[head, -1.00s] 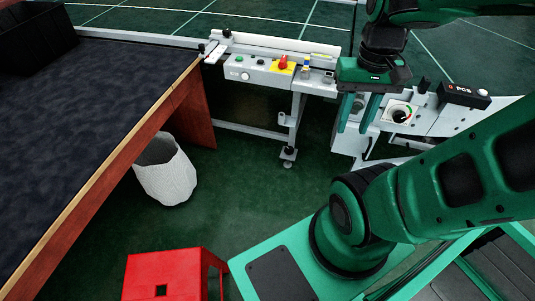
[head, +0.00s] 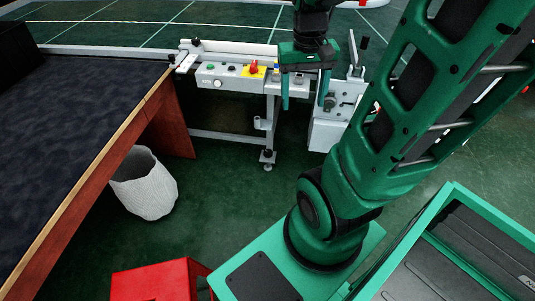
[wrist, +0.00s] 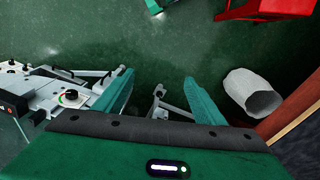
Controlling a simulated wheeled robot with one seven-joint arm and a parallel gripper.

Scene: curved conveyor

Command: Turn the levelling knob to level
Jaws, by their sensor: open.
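A black knob (wrist: 71,96) on a white dial with a coloured scale, which looks like the levelling knob, is at the left in the wrist view. It sits on a white conveyor panel, to the left of my fingers and apart from them. Its pointer setting is too small to read. My gripper (head: 304,102) is open and empty, fingers pointing down, in front of the conveyor's end. It also shows in the wrist view (wrist: 158,77), with only floor and frame parts between the fingers.
A control panel with a red switch on yellow (head: 254,68) stands left of my gripper. A dark-topped table (head: 75,100), a white basket (head: 145,185) and a red stool (head: 155,281) are on the left. Green floor (head: 225,195) lies open between them and my base.

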